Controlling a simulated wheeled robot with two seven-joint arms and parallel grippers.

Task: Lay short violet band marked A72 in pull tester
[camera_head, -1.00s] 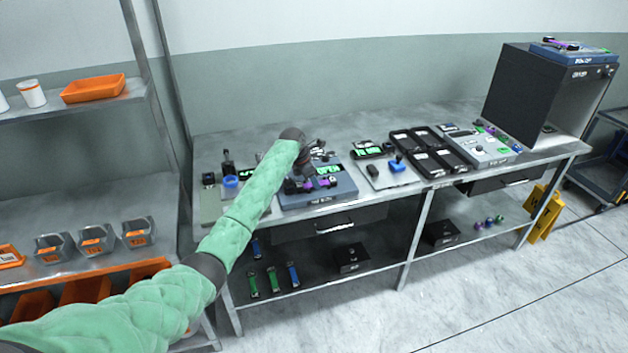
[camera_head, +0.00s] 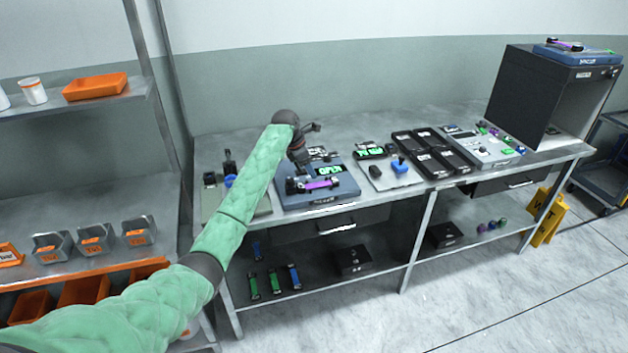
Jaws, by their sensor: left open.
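The blue-grey pull tester (camera_head: 341,194) stands on the bench, left of its middle, with a green display that seems to read OPEN. A short violet band (camera_head: 322,184) lies across the dark fittings at its front; any A72 mark is too small to read, and I cannot tell how exactly it is seated. My left gripper (camera_head: 311,130) is open, above the tester's back part and apart from the band. My green-sleeved left arm crosses the picture from lower left. My right gripper is out of view.
Right of the tester are a plate with a blue-knobbed tool (camera_head: 399,165), black trays (camera_head: 432,152) and a grey panel with coloured pieces (camera_head: 482,147). A black cabinet (camera_head: 529,95) carries another blue device with a violet piece.

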